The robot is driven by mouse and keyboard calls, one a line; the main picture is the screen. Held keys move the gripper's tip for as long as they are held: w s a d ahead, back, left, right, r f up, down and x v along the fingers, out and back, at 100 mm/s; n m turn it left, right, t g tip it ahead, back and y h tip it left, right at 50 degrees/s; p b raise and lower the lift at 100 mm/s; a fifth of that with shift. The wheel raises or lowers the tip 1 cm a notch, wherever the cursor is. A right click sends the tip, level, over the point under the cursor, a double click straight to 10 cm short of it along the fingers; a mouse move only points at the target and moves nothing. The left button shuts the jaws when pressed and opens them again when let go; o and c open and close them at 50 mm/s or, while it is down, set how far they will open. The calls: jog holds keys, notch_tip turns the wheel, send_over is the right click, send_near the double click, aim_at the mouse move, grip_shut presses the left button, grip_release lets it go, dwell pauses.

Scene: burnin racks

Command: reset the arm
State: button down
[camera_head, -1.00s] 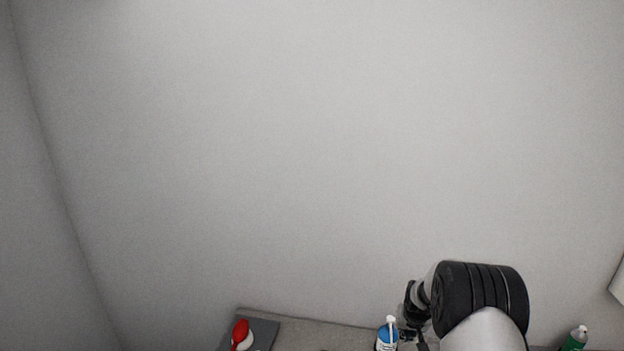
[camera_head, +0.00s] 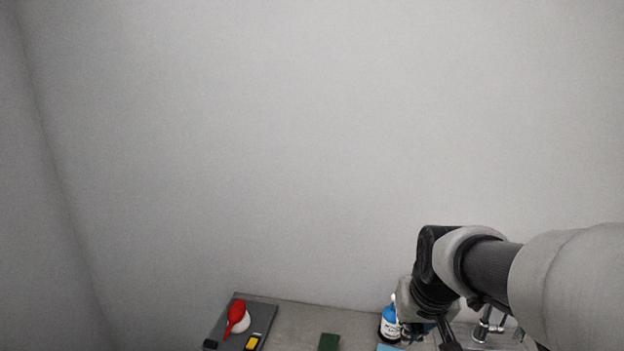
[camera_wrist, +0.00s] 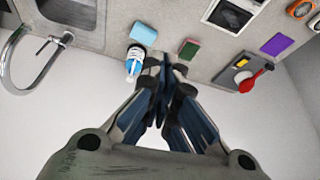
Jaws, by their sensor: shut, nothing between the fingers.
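My gripper (camera_wrist: 166,95) is shut and empty in the wrist view, its fingers together over the counter edge and the pale wall. In the head view my arm comes in from the right, and the gripper's fingers run out of the bottom edge. A blue and white bottle (camera_head: 390,322) stands beside my wrist in the head view. It also shows in the wrist view (camera_wrist: 134,61), just left of the fingertips; I cannot tell whether they touch.
A counter (camera_head: 300,322) runs along the wall. A sink with a curved faucet (camera_wrist: 12,50) is at the wrist view's left. The space above is free.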

jog(key=s+a+f+b, duration=0.1)
jog(key=s+f+b, duration=0.2)
jog(key=s, duration=0.4)
jog(key=s+a+f+b, duration=0.1)
jog(key=s+f+b, duration=0.2)
jog(key=s, duration=0.5)
jog(key=s+a+f+n+b, duration=0.1)
jog(key=s+f+b, duration=0.2)
jog(key=s, duration=0.4)
jog(key=shift+s+a, duration=0.25)
jog(key=shift+a, duration=0.15)
